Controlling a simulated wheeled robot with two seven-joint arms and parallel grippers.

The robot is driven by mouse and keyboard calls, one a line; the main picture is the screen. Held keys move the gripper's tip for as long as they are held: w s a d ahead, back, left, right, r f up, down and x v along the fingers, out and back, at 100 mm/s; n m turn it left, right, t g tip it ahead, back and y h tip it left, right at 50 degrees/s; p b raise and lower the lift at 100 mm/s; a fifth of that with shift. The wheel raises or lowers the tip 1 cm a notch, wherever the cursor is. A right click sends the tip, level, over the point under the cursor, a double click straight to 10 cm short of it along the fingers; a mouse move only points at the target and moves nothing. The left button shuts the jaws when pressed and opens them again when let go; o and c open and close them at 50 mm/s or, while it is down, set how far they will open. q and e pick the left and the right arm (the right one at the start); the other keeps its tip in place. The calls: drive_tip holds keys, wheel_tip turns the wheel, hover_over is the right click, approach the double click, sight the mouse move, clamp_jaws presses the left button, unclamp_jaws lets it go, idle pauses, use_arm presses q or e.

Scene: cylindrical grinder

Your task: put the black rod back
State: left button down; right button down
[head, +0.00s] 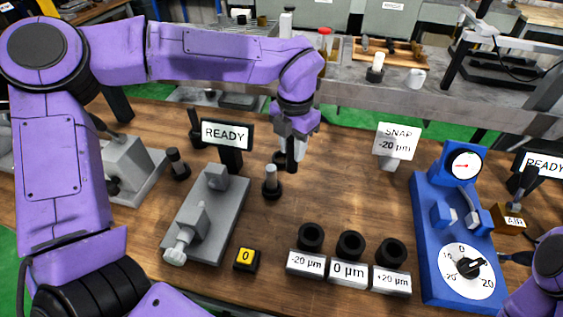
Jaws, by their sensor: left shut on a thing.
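My left gripper (291,146) reaches in from above at the middle of the table and points down. It is shut on the black rod (291,163), which is upright; the fingers hide its upper part. A dark round base (280,158) shows just left of the rod. I cannot tell whether the rod touches it. A grey pin on a black foot (271,184) stands just in front. My right gripper is not in view; only a purple part of my right arm shows at the lower right.
A grey bench fixture (209,222) and READY sign (226,135) stand left. Three labelled blocks with black rings (348,273) and a yellow 0 button (246,259) are in front. A blue gauge (457,250) and SNAP sign (396,141) stand right. Bare wood lies right of the rod.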

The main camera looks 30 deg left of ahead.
use_arm(q)
drive_tip(key=n, duration=0.2)
drive_tip(key=r+n, duration=0.1)
drive_tip(key=n, duration=0.2)
drive_tip(key=shift+r, duration=0.1)
drive_tip(key=shift+w+a+n, duration=0.2)
drive_tip(key=shift+n, duration=0.2)
drive_tip(key=w+a+f+p, duration=0.2)
drive_tip(key=w+f, duration=0.1)
drive_tip(key=f, duration=0.1)
drive_tip(key=w+a+f+p, duration=0.2)
drive_tip(key=w+a+f, duration=0.1)
drive_tip(key=w+f, duration=0.1)
drive_tip(key=w+a+f+p, duration=0.2)
drive_tip(key=w+a+f, duration=0.1)
drive_tip(key=f, duration=0.1)
drive_tip(key=shift+w+a+f+p, duration=0.15)
drive_tip(key=shift+w+f+p, duration=0.15)
drive_tip(key=shift+f, duration=0.3)
drive_tip(key=c, duration=0.8)
unclamp_jaws()
